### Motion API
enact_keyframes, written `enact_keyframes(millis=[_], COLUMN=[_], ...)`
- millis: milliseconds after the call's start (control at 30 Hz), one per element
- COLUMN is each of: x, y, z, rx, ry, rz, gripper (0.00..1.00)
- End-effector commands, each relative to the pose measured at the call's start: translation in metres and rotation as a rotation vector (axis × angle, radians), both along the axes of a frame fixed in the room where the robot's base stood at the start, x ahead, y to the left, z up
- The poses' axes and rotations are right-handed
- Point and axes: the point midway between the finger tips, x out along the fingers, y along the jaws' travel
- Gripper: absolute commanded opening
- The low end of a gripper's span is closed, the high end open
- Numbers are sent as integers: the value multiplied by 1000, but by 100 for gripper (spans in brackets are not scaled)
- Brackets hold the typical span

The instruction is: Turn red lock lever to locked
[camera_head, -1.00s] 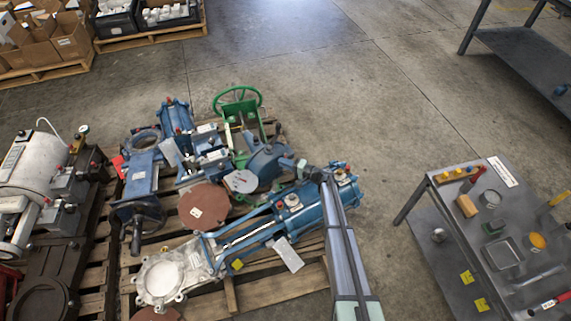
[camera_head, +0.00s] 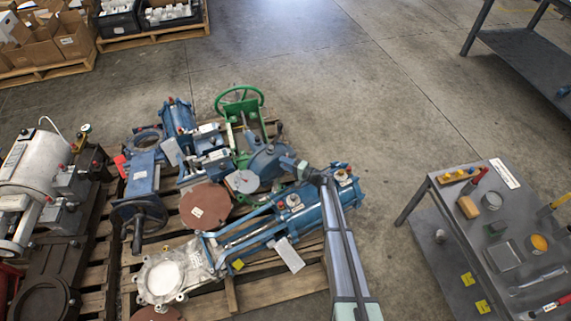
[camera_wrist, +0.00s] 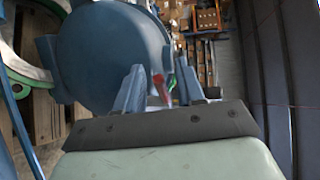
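In the wrist view my gripper (camera_wrist: 162,78) has its two blue-grey fingers apart with a gap between them. A small red piece (camera_wrist: 158,88) shows in that gap, perhaps the red lever; I cannot tell whether it lies between the fingers or beyond them. In the head view my gripper (camera_head: 290,164) is above the pallet, beside the blue valve with the round housing (camera_head: 266,165). That housing fills the upper left of the wrist view (camera_wrist: 115,45). No red lever can be made out clearly in the head view, where my arm covers part of the area.
A green handwheel (camera_head: 240,98) stands behind the blue housing. A long blue actuator (camera_head: 295,208) lies close to my arm on the wooden pallet (camera_head: 285,285). A metal table (camera_head: 470,225) with tools stands at the right. Open floor lies between them.

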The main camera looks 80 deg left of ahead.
Motion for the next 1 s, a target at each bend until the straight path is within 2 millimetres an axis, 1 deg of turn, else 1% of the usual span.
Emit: enact_keyframes(millis=[167, 500, 700, 833, 1000], x=[12, 57, 79, 88, 93], y=[-14, -61, -83, -92, -98], z=[2, 8, 11, 12, 12], rx=[0, -1, -1, -1, 0], ry=[0, 1, 0, 1, 0], rz=[-2, -2, -1, -1, 0], gripper=[38, 38, 38, 38, 38])
